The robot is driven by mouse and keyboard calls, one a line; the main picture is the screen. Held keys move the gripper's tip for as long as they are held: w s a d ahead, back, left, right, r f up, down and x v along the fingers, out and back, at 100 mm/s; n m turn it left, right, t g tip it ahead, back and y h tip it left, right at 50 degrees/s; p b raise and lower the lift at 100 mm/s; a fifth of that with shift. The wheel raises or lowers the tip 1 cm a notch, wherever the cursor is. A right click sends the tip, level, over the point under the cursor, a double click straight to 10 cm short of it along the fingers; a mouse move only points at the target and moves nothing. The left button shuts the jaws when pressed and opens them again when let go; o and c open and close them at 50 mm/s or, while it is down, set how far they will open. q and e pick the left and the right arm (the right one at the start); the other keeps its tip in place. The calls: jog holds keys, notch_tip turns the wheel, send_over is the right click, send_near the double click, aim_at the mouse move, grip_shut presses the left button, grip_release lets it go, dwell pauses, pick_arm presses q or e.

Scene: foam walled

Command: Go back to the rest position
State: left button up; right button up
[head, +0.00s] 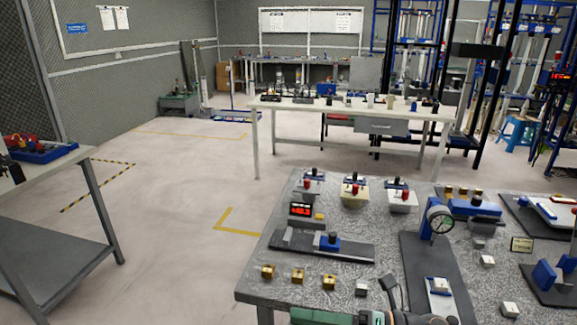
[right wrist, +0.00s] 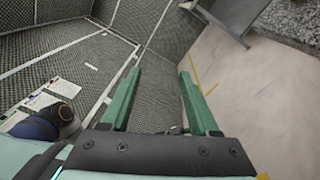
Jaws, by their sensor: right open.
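My right gripper (head: 325,317) shows at the bottom edge of the head view, in front of the near speckled table (head: 340,282). Only a green piece and some dark parts of it show there. In the right wrist view its two green fingers (right wrist: 160,80) stand wide apart with nothing between them. Behind them are the dark mesh wall and the pale floor. My left gripper is not in view.
The near table holds a dial gauge stand (head: 438,222), several small brass blocks (head: 298,275) and fixtures. A grey shelf table (head: 45,255) stands at the left, a white bench (head: 345,108) farther back. The floor (head: 180,215) between them is clear.

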jog(key=d+f+m+t+h, duration=0.4)
jog(key=f+m+t+h, duration=0.2)
jog(key=m, duration=0.8)
jog(key=d+f+m+t+h, duration=0.5)
jog(key=f+m+t, duration=0.15)
jog(key=m, duration=0.65)
jog(key=s+d+f+m+g+h, duration=0.2)
jog(key=s+f+m+g, duration=0.1)
jog(key=s+f+m, duration=0.2)
jog(key=s+d+f+m+g+h, duration=0.2)
jog(key=s+f+m, duration=0.3)
jog(key=s+f, duration=0.5)
jog(key=shift+d+g+h+p, duration=0.25)
jog(key=shift+g+h+p, duration=0.15)
jog(key=shift+g, duration=0.45)
